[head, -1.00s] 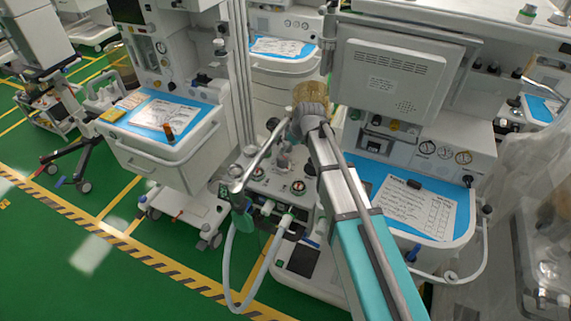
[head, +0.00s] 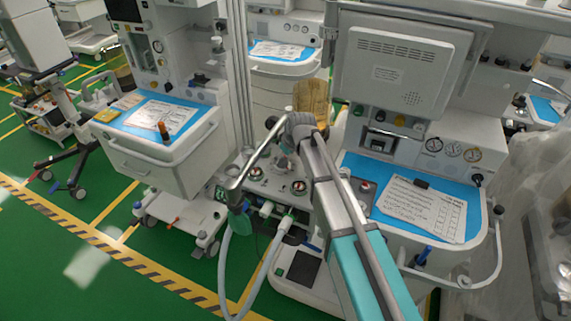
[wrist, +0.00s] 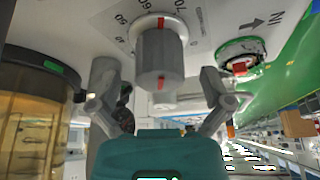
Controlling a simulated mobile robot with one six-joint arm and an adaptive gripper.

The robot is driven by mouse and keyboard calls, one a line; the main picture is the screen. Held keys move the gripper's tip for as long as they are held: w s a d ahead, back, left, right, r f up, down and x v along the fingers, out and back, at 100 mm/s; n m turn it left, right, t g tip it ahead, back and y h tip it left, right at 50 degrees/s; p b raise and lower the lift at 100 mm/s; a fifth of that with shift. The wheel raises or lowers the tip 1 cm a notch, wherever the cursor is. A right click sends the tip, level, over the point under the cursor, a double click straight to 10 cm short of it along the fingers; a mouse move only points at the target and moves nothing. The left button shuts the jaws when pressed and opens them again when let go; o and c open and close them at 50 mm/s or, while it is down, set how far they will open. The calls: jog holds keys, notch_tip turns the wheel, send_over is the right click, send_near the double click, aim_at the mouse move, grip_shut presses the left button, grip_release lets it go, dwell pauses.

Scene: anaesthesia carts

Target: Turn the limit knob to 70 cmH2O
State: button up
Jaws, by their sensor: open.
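The limit knob (wrist: 162,55) is a grey cylinder with a red mark on its end and a red line at its base. Its printed scale (wrist: 125,32) shows numbers that look like 50, 60 and 70. The red line seems to lie between 60 and 70, but the edge of the view cuts the scale. My gripper (wrist: 157,78) is open, with one finger on each side of the knob and visible gaps between. In the head view my arm hides the fingers and the knob.
An amber canister (wrist: 38,125) stands close on the left in the wrist view; it also shows in the head view (head: 311,98). A curved metal pipe (head: 258,150) runs beside my arm.

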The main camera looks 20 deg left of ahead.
jog(key=shift+b+x, duration=0.6)
jog(key=shift+x, duration=0.3)
jog(key=c, duration=1.1)
jog(key=shift+c, duration=0.2)
jog(key=shift+s+m+t+h, duration=0.1)
jog(key=shift+m+t+h, duration=0.25)
jog(key=shift+m, duration=0.8)
jog(key=shift+m+t+h, duration=0.25)
jog(key=shift+m+t, duration=0.1)
jog(key=shift+m, duration=0.8)
